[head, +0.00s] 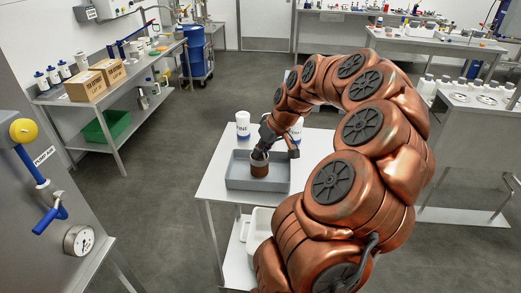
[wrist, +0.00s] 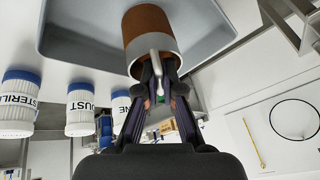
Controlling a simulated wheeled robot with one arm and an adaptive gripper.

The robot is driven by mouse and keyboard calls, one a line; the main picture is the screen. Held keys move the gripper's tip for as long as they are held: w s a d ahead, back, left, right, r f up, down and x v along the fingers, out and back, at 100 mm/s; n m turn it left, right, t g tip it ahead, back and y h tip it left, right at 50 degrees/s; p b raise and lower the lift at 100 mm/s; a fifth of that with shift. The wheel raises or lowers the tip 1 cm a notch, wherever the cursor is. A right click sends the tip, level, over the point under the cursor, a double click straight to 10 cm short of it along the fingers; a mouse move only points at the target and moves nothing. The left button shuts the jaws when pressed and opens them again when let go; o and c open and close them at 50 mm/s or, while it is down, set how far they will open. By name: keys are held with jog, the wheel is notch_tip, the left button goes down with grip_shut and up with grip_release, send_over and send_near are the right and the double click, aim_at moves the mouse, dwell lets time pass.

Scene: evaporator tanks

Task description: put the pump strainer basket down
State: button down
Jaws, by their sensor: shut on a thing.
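The pump strainer basket (head: 259,168) is a brown cylinder with a grey rim band and a grey handle. It is upright within the outline of a grey tray (head: 236,182) on a white table. I cannot tell whether its bottom touches the tray floor. My gripper (head: 263,149) is above the basket, its fingers pointing down. The wrist view shows the basket (wrist: 148,25) beyond the fingertips and the grey tray (wrist: 75,48) behind it. There my gripper (wrist: 160,78) is shut on the basket's handle (wrist: 155,58).
White tubs with blue lids (head: 243,125) stand behind the tray; several show in the wrist view (wrist: 80,110). A white bin (head: 262,222) sits below the tabletop. A bench with cardboard boxes (head: 85,86) is at the left. The tray's left part looks bare.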

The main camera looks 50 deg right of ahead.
jog(key=shift+f, duration=0.25)
jog(key=c, duration=1.3)
grip_release()
jog(key=shift+r, duration=0.15)
jog(key=shift+r, duration=0.2)
jog(key=shift+s+d+r, duration=0.1)
jog(key=shift+s+r, duration=0.1)
jog(key=shift+r, duration=0.1)
jog(key=b+v, duration=0.3)
jog(key=v, duration=0.8)
